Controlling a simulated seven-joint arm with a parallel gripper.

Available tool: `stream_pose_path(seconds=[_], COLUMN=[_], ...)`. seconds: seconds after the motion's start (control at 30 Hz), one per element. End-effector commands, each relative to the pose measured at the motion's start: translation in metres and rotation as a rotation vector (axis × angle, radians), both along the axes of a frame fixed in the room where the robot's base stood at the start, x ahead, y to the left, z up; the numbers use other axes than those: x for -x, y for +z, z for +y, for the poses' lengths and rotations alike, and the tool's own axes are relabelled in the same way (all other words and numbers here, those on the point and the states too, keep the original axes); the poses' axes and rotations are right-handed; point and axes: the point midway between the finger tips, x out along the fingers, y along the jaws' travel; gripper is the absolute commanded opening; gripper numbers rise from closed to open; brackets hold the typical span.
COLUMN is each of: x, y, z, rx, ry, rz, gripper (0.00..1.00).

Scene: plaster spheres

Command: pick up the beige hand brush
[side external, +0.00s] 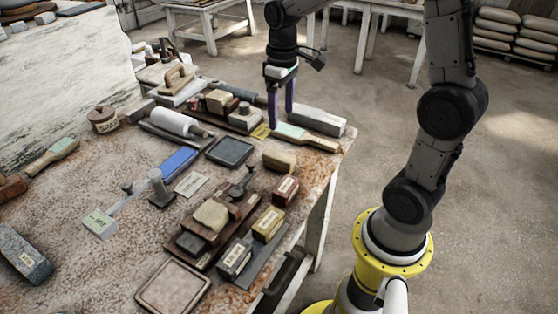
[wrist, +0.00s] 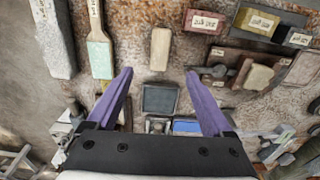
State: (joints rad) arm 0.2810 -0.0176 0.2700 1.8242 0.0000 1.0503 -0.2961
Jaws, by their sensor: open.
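A small beige oblong piece (side external: 279,161), rounded at the ends, lies on the worktable and looks like the beige hand brush, though I cannot make out bristles. In the wrist view it (wrist: 160,48) lies ahead of the gap between my fingers, clear of both. A flat brush-shaped tool (side external: 305,137) with a pale green part and a wooden handle lies beside it; in the wrist view it (wrist: 99,52) is left of the beige piece. My gripper (side external: 281,124) points down with two purple fingers apart and nothing between them. The wrist view shows both fingertips (wrist: 159,72).
A grey-white block (side external: 317,120) lies near the table's edge. A dark square tray (side external: 229,151) and a red-brown labelled block (side external: 285,190) are close to the beige piece. A wooden tray with blocks (side external: 205,235) stands nearer the camera. Tools crowd the stained table (side external: 130,160).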

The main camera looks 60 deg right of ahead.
Motion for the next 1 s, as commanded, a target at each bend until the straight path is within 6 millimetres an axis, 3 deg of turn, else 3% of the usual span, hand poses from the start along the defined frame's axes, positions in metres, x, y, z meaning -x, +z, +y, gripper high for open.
stream_pose_path(seconds=[0.17,0.5,0.77,1.0], x=[0.003,0.002,0.000,-0.006], y=[-0.020,-0.080,-0.097,-0.130], z=[-0.005,-0.004,-0.003,0.000], rx=[-0.006,-0.006,-0.005,-0.005], ry=[-0.016,-0.015,-0.015,-0.015], rz=[0.021,0.018,0.016,0.018], gripper=[0.85,0.85,0.85,0.85])
